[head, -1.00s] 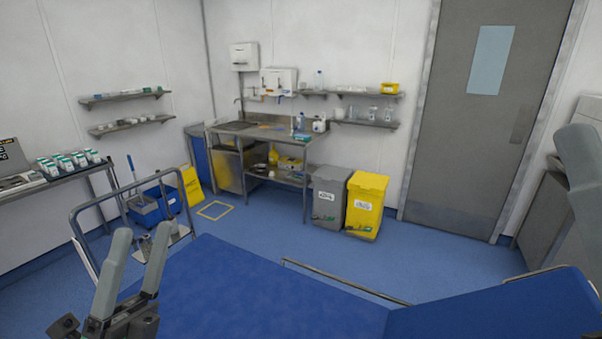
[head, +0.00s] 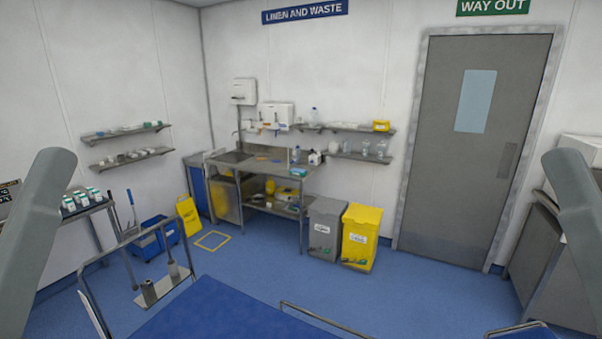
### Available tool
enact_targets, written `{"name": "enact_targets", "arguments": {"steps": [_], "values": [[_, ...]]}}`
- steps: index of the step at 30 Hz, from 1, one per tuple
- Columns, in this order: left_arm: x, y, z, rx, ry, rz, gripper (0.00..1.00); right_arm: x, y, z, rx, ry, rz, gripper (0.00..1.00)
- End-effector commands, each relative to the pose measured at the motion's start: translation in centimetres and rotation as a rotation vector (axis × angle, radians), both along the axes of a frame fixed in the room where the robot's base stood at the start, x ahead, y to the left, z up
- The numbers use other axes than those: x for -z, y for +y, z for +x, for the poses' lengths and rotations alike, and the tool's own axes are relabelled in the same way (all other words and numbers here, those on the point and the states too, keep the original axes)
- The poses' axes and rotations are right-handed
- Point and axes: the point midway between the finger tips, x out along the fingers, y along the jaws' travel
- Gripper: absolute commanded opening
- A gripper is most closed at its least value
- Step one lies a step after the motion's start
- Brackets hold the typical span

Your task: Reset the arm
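A pale grey link of my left arm (head: 32,235) rises along the left edge of the head view. A matching link of my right arm (head: 588,225) rises along the right edge. The two stand at about the same height, tilted roughly as mirror images. Neither gripper shows in the head view, so I cannot see whether they hold anything. The blue operating table (head: 235,312) shows at the bottom, with its visible top bare.
A metal-framed stand (head: 165,285) is left of the table. A steel sink bench (head: 260,165), a grey bin (head: 325,225) and a yellow bin (head: 360,235) stand by the back wall. A grey door (head: 468,150) is at the right. Open floor lies between.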

Motion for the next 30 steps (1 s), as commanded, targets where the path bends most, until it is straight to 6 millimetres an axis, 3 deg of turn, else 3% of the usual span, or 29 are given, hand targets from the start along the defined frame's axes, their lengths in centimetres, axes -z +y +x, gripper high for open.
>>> {"name": "enact_targets", "arguments": {"steps": [1, 9, 12, 16, 30], "values": [[-5.4, 0.0, 0.0, -0.001, 0.000, 0.001, 0.76, -5.4, 0.0, 0.0, 0.000, 0.000, 0.000, 0.50], [-18.2, 0.0, 0.0, -0.002, 0.000, 0.001, 0.76, -18.2, 0.0, 0.0, 0.000, 0.000, 0.000, 0.50], [-21.2, 0.0, 0.0, -0.002, 0.001, 0.001, 0.76, -21.2, 0.0, 0.0, 0.000, 0.000, 0.000, 0.50], [-22.8, 0.0, 0.1, -0.002, 0.001, 0.001, 0.76, -22.9, 0.0, 0.0, 0.000, 0.000, 0.000, 0.50], [-22.5, 0.0, 0.0, -0.002, 0.000, 0.001, 0.76, -22.5, 0.0, 0.0, 0.000, 0.001, 0.000, 0.50]]}}
